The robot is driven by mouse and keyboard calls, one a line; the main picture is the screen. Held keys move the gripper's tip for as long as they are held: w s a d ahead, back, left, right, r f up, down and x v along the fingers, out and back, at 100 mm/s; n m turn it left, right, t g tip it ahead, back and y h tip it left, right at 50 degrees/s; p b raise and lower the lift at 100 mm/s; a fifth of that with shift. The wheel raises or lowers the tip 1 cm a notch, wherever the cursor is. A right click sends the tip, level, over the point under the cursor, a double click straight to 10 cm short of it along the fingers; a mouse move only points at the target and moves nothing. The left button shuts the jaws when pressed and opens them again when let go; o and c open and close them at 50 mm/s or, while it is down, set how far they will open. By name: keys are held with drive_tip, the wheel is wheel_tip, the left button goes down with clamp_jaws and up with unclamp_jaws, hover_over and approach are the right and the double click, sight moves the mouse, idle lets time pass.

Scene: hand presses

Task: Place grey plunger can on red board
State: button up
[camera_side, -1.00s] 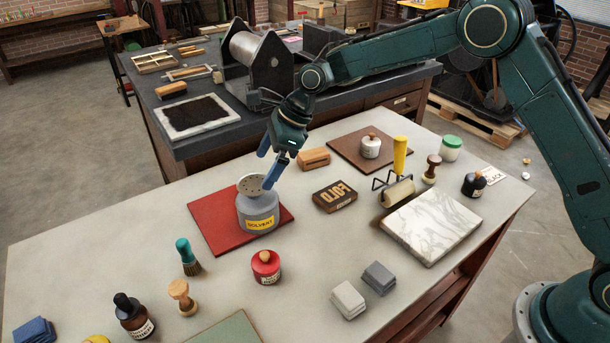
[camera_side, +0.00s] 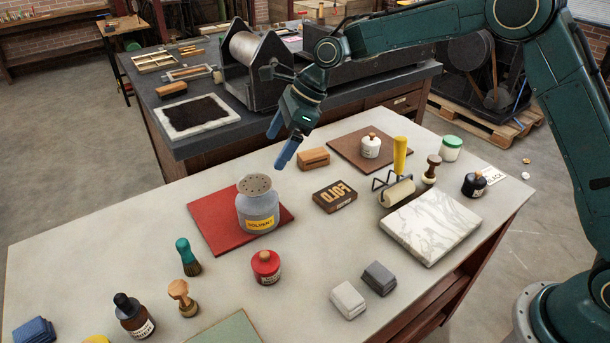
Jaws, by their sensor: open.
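The grey plunger can (camera_side: 257,207), with a yellow label and a perforated top, stands upright on the red board (camera_side: 211,220). The board lies flat on the pale table, and the can stands toward its right part. My gripper (camera_side: 280,146) is open and empty, with blue fingers. It hangs in the air above and to the right of the can, apart from it.
A wooden block (camera_side: 314,158) and a type block marked FOLD (camera_side: 335,196) lie right of the board. A red jar (camera_side: 266,267) and a teal-handled brush (camera_side: 188,257) stand in front. A brown board (camera_side: 345,147) holds a white jar (camera_side: 371,146).

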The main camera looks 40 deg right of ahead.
drive_tip(key=s+d+r+n+t+h, duration=0.1)
drive_tip(key=s+d+r+n, duration=0.5)
drive_tip(key=s, duration=0.3)
drive_tip(key=s+d+r+n+t+h, duration=0.1)
drive_tip(key=s+d+r+n+h, duration=0.1)
drive_tip(key=s+d+r+n, duration=0.45)
drive_tip(key=s+d+n+h, duration=0.1)
drive_tip(key=s+d+n, duration=0.2)
drive_tip(key=s, duration=0.8)
drive_tip(key=s+d+f+n+t+h, duration=0.1)
drive_tip(key=s+d+n, duration=0.2)
drive_tip(key=s+n, duration=0.4)
drive_tip(key=s, duration=0.5)
drive_tip(key=shift+h, duration=0.3)
